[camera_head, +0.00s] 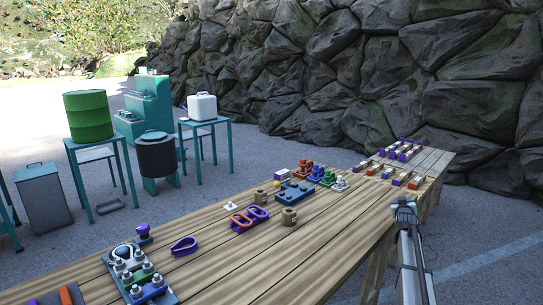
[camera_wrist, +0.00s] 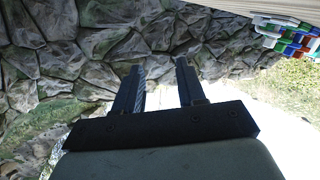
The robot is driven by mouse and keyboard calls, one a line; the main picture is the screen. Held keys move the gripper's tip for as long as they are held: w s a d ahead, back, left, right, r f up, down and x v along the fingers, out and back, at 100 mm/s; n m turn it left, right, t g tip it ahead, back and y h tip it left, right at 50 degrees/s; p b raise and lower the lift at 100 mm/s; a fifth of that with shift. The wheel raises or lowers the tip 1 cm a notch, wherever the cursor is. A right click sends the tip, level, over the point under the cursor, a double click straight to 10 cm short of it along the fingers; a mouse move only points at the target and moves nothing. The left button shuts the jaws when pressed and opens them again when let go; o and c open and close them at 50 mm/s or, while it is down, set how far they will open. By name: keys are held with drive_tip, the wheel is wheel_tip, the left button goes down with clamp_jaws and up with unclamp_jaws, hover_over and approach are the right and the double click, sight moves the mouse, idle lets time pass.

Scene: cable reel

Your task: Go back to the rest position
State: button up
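My gripper (camera_wrist: 160,80) shows in the wrist view with its two dark fingers apart and nothing between them. In the head view, my gripper (camera_head: 404,203) is at the end of my arm, in front of the right edge of the wooden bench (camera_head: 330,240). It appears clear of the objects on the bench. Its fingertips are too small to make out there.
The bench holds a grey plate with pegs (camera_head: 133,273), red and purple links (camera_head: 249,217), a blue block (camera_head: 294,193) and brown cylinders (camera_head: 289,216). Several coloured blocks (camera_head: 400,150) lie at the far end. A rock wall (camera_head: 330,75) stands behind.

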drive_tip(key=s+d+f, duration=0.2)
drive_tip(key=s+d, duration=0.2)
drive_tip(key=s+a+f+g+y, duration=0.1)
drive_tip(key=s+a+f+g, duration=0.2)
drive_tip(key=f, duration=0.5)
drive_tip(key=s+a+f+y, duration=0.1)
drive_tip(key=s+a+f, duration=0.2)
drive_tip(key=a+f, duration=0.4)
drive_tip(key=s+a+f+g, duration=0.2)
drive_tip(key=s+a+f, duration=0.15)
drive_tip(key=f, duration=0.55)
drive_tip(key=s+a+f+g+y, duration=0.1)
drive_tip(key=s+a+f+g, duration=0.1)
drive_tip(key=s+a+f, duration=0.5)
drive_tip(key=s+a+f+g+y, duration=0.25)
drive_tip(key=s+a+f, duration=0.25)
drive_tip(key=s+f, duration=0.4)
drive_tip(key=s+a+f+g, duration=0.3)
drive_tip(key=s+a+f, duration=0.2)
drive_tip(key=s, duration=0.5)
drive_tip(key=s+a+f+g, duration=0.3)
drive_tip(key=s+a+f, duration=0.2)
drive_tip(key=s, duration=0.5)
drive_tip(key=s+a+g, duration=0.3)
drive_tip(key=s, duration=1)
drive_tip(key=s+a+g, duration=0.3)
drive_tip(key=s, duration=0.9)
drive_tip(key=shift+s+a+n+y, duration=0.2)
drive_tip(key=shift+s+n+y, duration=0.15)
drive_tip(key=shift+s+n, duration=0.05)
